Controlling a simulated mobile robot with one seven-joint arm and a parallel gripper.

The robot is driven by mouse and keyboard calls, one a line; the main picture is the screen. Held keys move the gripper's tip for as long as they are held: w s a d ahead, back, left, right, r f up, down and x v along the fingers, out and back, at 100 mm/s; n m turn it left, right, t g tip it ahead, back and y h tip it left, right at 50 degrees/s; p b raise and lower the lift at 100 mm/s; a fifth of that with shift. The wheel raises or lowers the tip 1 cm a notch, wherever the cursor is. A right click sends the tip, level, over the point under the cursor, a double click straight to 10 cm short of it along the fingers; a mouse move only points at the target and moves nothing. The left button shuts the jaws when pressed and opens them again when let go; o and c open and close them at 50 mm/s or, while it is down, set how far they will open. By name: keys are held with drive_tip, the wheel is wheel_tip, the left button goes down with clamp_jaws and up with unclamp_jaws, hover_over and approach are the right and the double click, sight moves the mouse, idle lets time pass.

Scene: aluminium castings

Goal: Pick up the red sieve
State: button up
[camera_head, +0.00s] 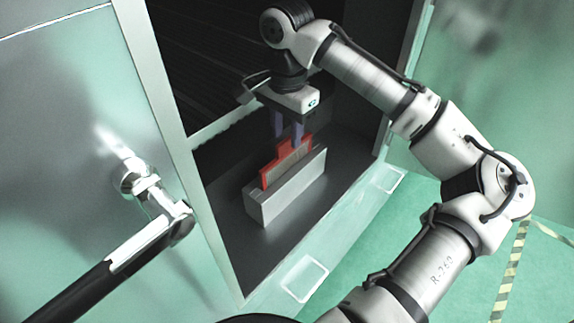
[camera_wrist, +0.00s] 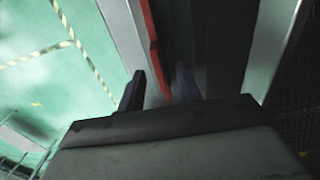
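The red sieve (camera_head: 287,160) stands upright in a slot of a light grey block-shaped holder (camera_head: 290,190), with its lower part hidden in it. My gripper (camera_head: 287,130) points down from above at the sieve's raised top part, its two dark bluish fingers apart. In the wrist view, the red edge of the sieve (camera_wrist: 152,45) runs down between the two fingers (camera_wrist: 160,85). The fingers look open, with a gap to the red edge on the left side. I cannot tell whether the right finger touches it.
The holder stands on a dark grey shelf (camera_head: 235,215) inside an open cabinet with a pale frame (camera_head: 170,110). A door with a metal handle (camera_head: 150,190) is at left. Yellow-black striped tape (camera_head: 512,265) marks the green floor at right.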

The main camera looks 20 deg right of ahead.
sight(287, 138)
wheel_tip(287, 138, down, 4)
drive_tip(key=shift+f+p, duration=0.25)
drive_tip(key=shift+p, duration=0.25)
drive_tip(key=shift+c, duration=0.3)
clamp_jaws()
